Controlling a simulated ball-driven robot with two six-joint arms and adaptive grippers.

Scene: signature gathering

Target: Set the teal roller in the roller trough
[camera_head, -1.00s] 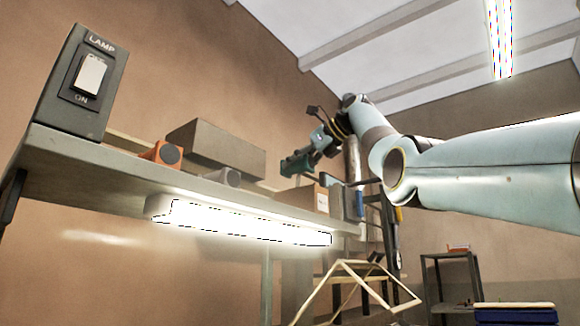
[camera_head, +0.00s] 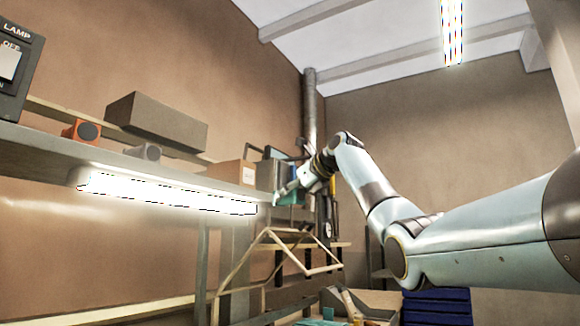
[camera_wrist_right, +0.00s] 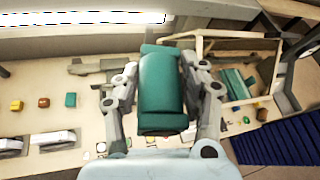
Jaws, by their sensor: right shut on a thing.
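The teal roller (camera_wrist_right: 162,82) is held between the fingers of my right gripper (camera_wrist_right: 160,100), with its length running up and down the right wrist view. In the head view my right gripper (camera_head: 297,183) is at the right end of the shelf, with a teal part of the roller (camera_head: 290,198) below it. The roller is above the bench, apart from it. I cannot make out the roller trough for certain. A pale wooden frame (camera_wrist_right: 262,99) stands right of the roller in the wrist view, with another teal piece (camera_wrist_right: 237,86) inside. My left gripper is out of view.
The shelf (camera_head: 45,143) carries a lamp switch box (camera_head: 12,75), an orange block (camera_head: 82,131), a dark long box (camera_head: 155,122) and a cardboard box (camera_head: 232,173). A bright lamp (camera_head: 165,193) hangs under it. Small coloured blocks (camera_wrist_right: 43,102) lie on the bench. Blue crates (camera_wrist_right: 280,145) stand right.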

